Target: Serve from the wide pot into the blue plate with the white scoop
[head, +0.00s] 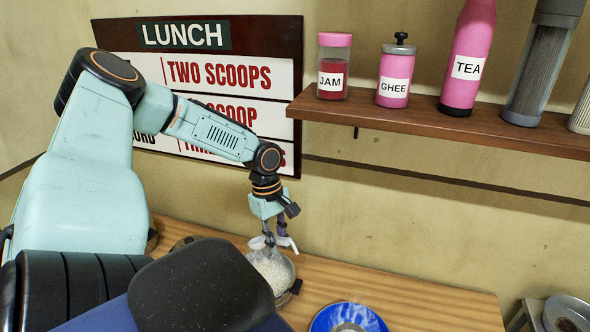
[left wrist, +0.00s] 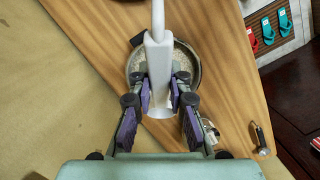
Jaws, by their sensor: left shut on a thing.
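My left gripper (head: 275,240) is shut on the white scoop (head: 288,243), and its arm comes in from the left. In the left wrist view the scoop (left wrist: 158,55) stands between the two purple-padded fingers (left wrist: 161,98). The wide pot (head: 293,265) holds white grains and sits on the wooden counter directly below the gripper; its rim also shows in the left wrist view (left wrist: 197,66). I cannot tell whether the scoop touches the grains. The blue plate (head: 322,321) is to the right of the pot, with a pale middle and wisps of steam. My right gripper is not in view.
A shelf (head: 420,128) above the counter holds jam, ghee and tea containers. A lunch sign (head: 215,75) hangs behind my arm. Metal dishes (head: 567,313) stand at the far right. The counter (head: 430,298) right of the plate is clear.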

